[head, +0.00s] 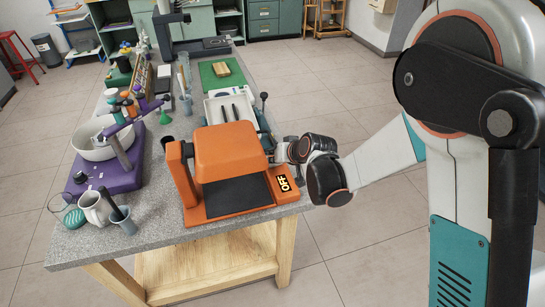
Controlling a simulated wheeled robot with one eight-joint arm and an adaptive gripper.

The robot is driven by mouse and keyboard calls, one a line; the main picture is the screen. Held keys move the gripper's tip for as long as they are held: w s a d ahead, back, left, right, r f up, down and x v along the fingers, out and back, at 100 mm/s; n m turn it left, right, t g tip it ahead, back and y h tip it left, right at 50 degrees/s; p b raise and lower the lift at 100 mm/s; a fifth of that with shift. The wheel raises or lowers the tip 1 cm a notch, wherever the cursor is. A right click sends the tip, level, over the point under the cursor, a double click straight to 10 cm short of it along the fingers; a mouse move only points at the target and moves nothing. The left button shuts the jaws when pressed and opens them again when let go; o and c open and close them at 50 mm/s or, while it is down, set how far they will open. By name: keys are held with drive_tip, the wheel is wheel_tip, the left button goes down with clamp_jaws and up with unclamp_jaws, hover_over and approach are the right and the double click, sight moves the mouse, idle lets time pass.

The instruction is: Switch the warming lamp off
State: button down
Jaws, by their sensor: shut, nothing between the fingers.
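The orange warming lamp (229,150) stands at the near right of the grey speckled table. Its boxy hood sits over a black plate (238,195), on an orange base with a side arm at left. A black panel (284,184) on the right of its base reads "OFF" in yellow letters. My gripper (280,153) is beside the hood's right side, close behind the panel. It is shut and holds nothing visible. Its fingertips are small and partly hidden by the hood, so I cannot tell whether they touch the lamp.
A white tray (232,106) and green board (220,75) lie behind the lamp. The floor right of the table is clear.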

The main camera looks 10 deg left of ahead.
drive_tip(key=shift+w+d, duration=0.25)
drive_tip(key=shift+d, duration=0.2)
drive_tip(key=shift+r, duration=0.1)
drive_tip(key=shift+r+p, duration=0.35)
drive_tip(key=shift+r, duration=0.15)
wheel_tip(320, 180, up, 3)
drive_tip(key=shift+w+d+r+p, duration=0.1)
drive_tip(key=shift+p, duration=0.85)
drive_tip(key=s+a+p+v, duration=0.1)
drive_tip(key=p+v, duration=0.1)
drive_tip(key=v, duration=0.7)
drive_tip(key=shift+s+d+r+p, duration=0.2)
drive_tip(key=shift+s+r+p, duration=0.05)
drive_tip(key=shift+p, duration=0.1)
